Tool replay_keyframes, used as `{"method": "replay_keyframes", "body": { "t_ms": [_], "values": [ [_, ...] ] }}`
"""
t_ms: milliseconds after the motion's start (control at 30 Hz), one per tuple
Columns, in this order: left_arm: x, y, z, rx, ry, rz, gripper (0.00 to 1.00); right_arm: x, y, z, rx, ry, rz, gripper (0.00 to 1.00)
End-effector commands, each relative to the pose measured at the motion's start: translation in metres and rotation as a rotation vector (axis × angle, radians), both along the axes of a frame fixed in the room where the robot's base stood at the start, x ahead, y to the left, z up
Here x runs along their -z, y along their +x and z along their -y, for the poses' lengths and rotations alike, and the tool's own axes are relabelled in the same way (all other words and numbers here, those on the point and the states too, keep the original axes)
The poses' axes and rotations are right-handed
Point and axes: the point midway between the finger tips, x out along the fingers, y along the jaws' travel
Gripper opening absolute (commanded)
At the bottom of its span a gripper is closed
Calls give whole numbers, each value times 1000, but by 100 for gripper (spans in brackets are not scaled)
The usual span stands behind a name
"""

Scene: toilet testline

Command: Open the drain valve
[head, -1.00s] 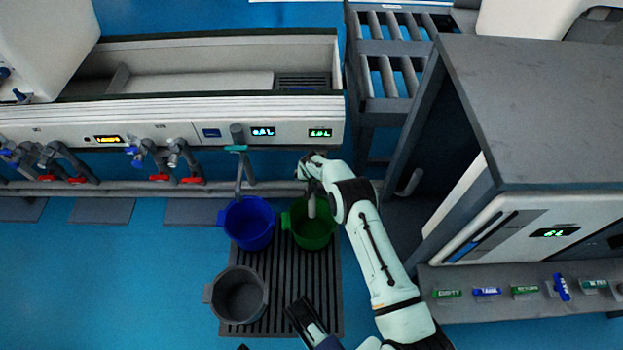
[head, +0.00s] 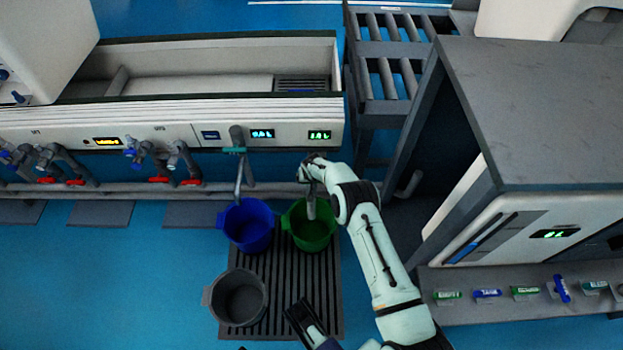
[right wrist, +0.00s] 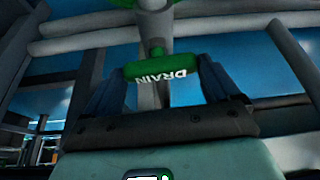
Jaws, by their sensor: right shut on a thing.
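The green drain valve handle (right wrist: 162,70), with the word DRAIN upside down, lies across a grey pipe in the right wrist view. My right gripper (right wrist: 165,84) is shut on this handle, one dark finger at each end. In the head view my right arm reaches up to the pipe under the trough, and its wrist hides the handle. A green bucket (head: 312,234) stands below the spout there. A teal handle (head: 234,150) sits on the neighbouring pipe above a blue bucket (head: 248,236). My left gripper (head: 302,318) is partly visible at the bottom edge; its opening is unclear.
A grey bucket (head: 240,306) stands on the slatted mat (head: 290,285). The long trough (head: 200,65) is above, with small lit displays (head: 262,134). Several red-handled taps (head: 160,180) are at left. A grey cabinet (head: 560,110) stands right of my arm.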

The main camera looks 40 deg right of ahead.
Motion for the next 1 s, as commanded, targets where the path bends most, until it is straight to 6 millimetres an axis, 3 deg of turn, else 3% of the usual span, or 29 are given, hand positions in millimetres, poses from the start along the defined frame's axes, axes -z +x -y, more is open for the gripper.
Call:
{"method": "replay_keyframes", "body": {
  "t_ms": [1000],
  "values": [
    [0,0,0,0,0,0,0,0,-1,5,-835,2,2,59]
  ]
}}
